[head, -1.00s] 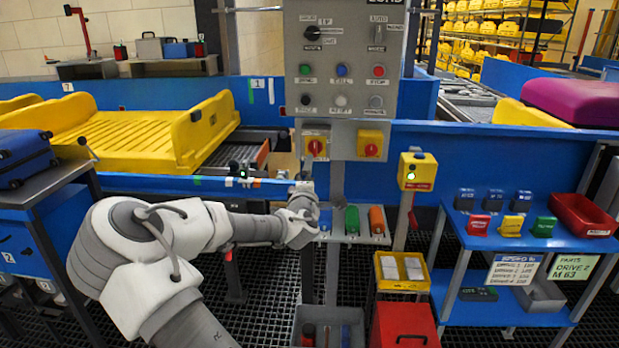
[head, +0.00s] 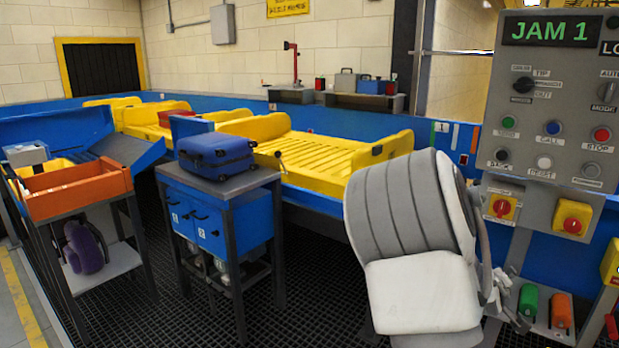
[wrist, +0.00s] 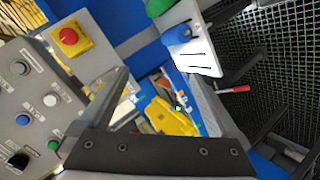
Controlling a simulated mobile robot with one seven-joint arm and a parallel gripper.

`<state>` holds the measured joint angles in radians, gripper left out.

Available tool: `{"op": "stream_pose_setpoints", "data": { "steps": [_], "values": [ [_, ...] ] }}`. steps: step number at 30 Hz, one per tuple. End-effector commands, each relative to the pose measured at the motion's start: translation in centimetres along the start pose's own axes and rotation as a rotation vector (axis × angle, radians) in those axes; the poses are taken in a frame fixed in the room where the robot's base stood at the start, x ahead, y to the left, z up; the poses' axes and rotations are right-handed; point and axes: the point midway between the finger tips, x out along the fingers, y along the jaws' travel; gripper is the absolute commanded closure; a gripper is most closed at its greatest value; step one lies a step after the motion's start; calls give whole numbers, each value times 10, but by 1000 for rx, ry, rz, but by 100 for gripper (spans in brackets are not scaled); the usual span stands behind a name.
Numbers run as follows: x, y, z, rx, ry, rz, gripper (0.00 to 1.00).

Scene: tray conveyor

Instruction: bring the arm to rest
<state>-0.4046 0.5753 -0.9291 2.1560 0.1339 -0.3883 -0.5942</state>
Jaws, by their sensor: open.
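My arm (head: 415,240) is bent in the right half of the head view, in front of the blue conveyor side. Its thick grey and white links hide part of what is behind. My gripper (wrist: 158,80) shows in the wrist view with its two dark fingers apart and nothing held between them. In the head view only a small part of the arm's end shows, below the control panel and beside the green handle.
The control panel (head: 548,110) stands close at right, its display reading JAM 1. Green (head: 527,300) and orange (head: 561,310) handles sit below it. A blue suitcase (head: 215,158) lies on a blue cabinet. Yellow trays (head: 310,155) line the conveyor. Open grating lies between cabinet and arm.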

Motion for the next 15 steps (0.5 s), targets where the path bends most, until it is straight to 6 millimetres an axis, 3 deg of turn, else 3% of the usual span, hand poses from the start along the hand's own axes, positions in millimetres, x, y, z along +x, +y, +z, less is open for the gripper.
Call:
{"op": "stream_pose_setpoints", "data": {
  "steps": [8, 15],
  "values": [
    [-68, -46, -5, 300, -73, -312, 3],
    [-151, -68, -21, 441, -105, -545, 3]
  ]
}}
